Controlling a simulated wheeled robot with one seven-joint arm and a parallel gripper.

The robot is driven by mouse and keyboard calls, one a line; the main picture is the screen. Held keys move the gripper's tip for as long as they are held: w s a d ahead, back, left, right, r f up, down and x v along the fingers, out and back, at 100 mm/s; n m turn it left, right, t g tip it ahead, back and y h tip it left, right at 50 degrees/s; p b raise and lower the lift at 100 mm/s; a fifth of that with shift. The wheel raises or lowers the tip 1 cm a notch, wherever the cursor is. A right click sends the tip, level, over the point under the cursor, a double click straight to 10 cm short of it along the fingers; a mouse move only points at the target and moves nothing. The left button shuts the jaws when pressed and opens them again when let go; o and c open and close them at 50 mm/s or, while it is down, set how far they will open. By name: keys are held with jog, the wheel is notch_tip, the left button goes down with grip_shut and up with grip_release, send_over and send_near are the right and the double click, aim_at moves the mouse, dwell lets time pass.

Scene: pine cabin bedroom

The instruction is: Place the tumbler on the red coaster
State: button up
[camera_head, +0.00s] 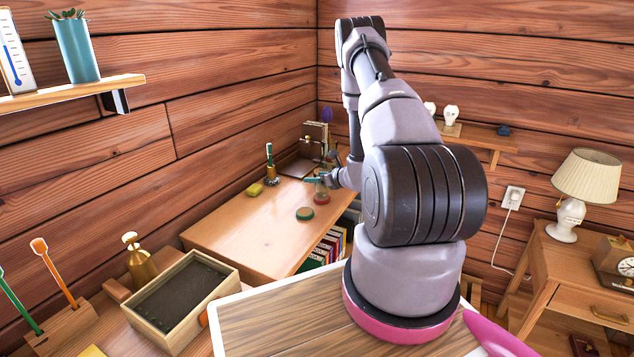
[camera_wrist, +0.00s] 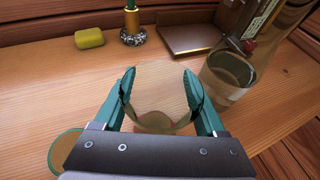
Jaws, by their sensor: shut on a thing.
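The tumbler, a clear glass, (camera_wrist: 160,97) is between the two teal fingers of my gripper (camera_wrist: 160,88) in the wrist view. My gripper is shut on it. In the head view the tumbler (camera_head: 321,187) shows faintly below my gripper (camera_head: 318,180). The red coaster (camera_head: 321,199) lies on the wooden desk under the tumbler, and a bit of its red shows through the glass in the wrist view. I cannot tell whether the tumbler's base touches the coaster. A green coaster (camera_head: 305,213) lies nearer, also at the wrist view's lower left (camera_wrist: 65,148).
On the desk (camera_head: 240,232), a yellow sponge (camera_wrist: 89,38) and a pot with a green stem (camera_wrist: 133,36) stand behind. Another clear glass vessel (camera_wrist: 228,78) stands close to my right finger. A brown stand (camera_wrist: 190,40) is at the back. The desk's left front is clear.

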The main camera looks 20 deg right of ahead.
jog(key=shift+f, duration=0.65)
jog(key=shift+f, duration=0.1)
